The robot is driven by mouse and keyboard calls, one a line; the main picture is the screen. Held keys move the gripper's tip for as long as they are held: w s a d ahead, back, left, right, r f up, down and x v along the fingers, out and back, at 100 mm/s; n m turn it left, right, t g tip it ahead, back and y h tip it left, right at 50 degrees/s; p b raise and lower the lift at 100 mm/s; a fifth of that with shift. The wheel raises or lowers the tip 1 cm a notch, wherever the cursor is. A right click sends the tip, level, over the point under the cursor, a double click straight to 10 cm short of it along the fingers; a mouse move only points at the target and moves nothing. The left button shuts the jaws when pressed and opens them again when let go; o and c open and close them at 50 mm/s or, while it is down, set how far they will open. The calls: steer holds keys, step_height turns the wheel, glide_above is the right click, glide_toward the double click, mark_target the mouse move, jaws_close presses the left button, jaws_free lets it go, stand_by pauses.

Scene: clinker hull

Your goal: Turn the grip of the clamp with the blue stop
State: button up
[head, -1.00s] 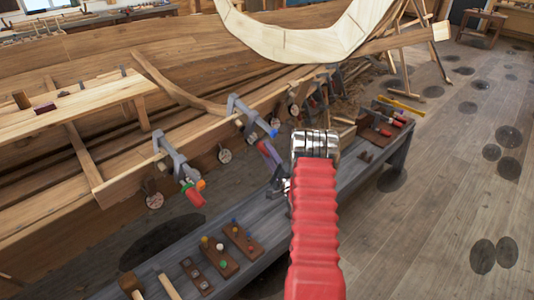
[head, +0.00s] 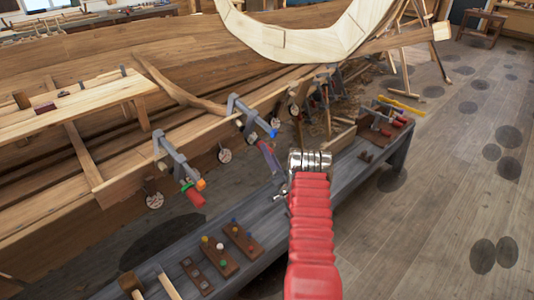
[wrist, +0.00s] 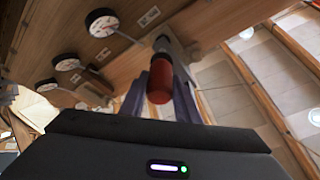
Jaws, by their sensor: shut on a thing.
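The clamp with the blue stop (head: 274,134) is a grey clamp on the edge of the hull, in the middle of the head view. Its red grip (wrist: 160,82) shows in the wrist view, between the purple fingers of my gripper (wrist: 160,101). The fingers are shut on it, one on each side. In the head view my gripper (head: 267,155) is just below the blue stop, and the grip is mostly hidden there. A second grey clamp (head: 172,155), with an orange stop (head: 201,184) and a red grip (head: 193,197), hangs to the left.
Round dials (wrist: 102,24) sit along the hull plank beside the clamps. A grey bench (head: 335,175) below carries wooden blocks with coloured pegs (head: 220,255) and a tray of tools (head: 382,125). A wooden floor lies open to the right.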

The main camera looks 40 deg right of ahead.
steer(key=shift+a+f+n, duration=0.1)
steer(key=shift+f+n, duration=0.15)
steer(key=shift+n, duration=0.35)
steer(key=o, duration=0.7)
steer(key=shift+w, duration=0.1)
steer(key=o, duration=0.3)
steer(key=shift+r, duration=0.1)
steer(key=shift+o, duration=0.2)
